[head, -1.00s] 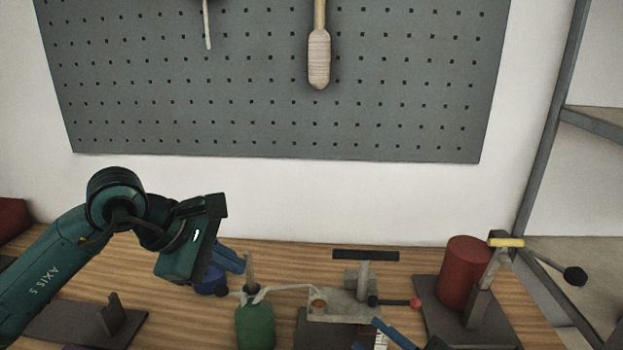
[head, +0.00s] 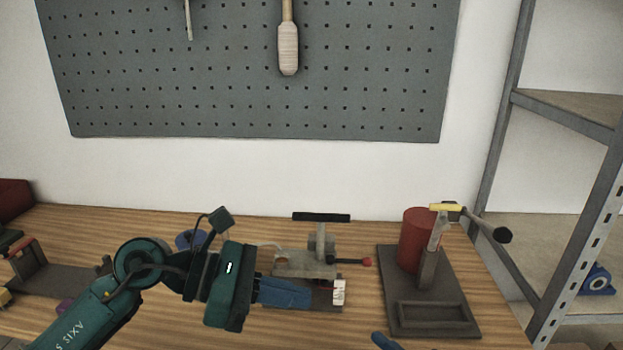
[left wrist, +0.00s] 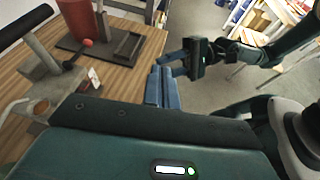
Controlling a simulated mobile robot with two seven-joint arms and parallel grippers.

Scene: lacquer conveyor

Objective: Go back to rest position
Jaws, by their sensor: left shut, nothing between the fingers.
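My left gripper (head: 307,294) is teal with blue fingers. It reaches right over the wooden bench, shut and empty, in front of a grey fixture (head: 318,262) with a black bar on top. In the left wrist view its blue fingers (left wrist: 158,72) lie together and point away over the bench edge. My right gripper shows in the head view only as a blue fingertip (head: 383,341) at the bottom edge.
A white tag (head: 339,292) is close by my left fingertips. A metal shelf (head: 560,117) stands far right. A pegboard (head: 200,90) hangs behind.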

